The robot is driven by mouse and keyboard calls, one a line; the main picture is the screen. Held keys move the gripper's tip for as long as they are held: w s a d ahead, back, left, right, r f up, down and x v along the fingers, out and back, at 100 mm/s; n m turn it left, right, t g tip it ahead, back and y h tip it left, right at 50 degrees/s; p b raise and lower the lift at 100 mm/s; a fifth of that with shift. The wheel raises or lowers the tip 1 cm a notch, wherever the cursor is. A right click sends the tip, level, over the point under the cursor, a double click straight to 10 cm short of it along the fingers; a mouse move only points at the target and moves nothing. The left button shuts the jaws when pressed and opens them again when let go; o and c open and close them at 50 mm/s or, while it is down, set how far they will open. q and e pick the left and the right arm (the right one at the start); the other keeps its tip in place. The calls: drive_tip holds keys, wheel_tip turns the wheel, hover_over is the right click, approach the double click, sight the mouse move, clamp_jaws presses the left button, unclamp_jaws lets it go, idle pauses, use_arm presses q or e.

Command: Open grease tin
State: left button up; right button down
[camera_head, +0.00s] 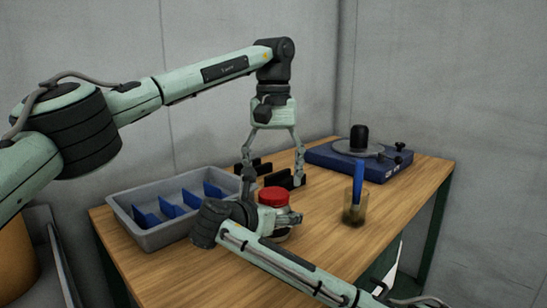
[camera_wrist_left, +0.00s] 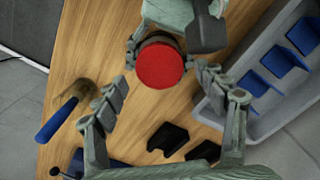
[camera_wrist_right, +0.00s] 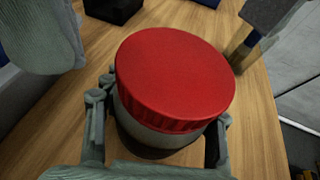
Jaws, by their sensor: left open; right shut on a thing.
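The grease tin has a red lid (camera_head: 273,196) and a grey body, and it stands on the wooden table. The lid shows round and whole in the left wrist view (camera_wrist_left: 160,65) and fills the middle of the right wrist view (camera_wrist_right: 175,75). My right gripper (camera_wrist_right: 160,125) is shut on the tin's body, below the lid, with a finger at each side. My left gripper (camera_head: 272,178) points down over the tin, open and empty. In the left wrist view its fingers (camera_wrist_left: 165,82) stand apart on either side of the lid, not touching it.
A grey tray (camera_head: 150,235) with blue dividers lies left of the tin. Black brackets (camera_head: 285,180) stand behind it. A jar (camera_head: 353,215) holding a blue-handled brush (camera_head: 358,180) is to the right. A blue device (camera_head: 325,157) with a round plate sits at the back right.

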use_arm(q)
drive_tip(key=shift+f, duration=1.25)
drive_tip(key=c, duration=1.2)
drive_tip(key=n, duration=0.3)
drive_tip(key=shift+c, duration=0.2)
drive_tip(key=o, duration=1.3)
drive_tip(key=shift+r, duration=0.1)
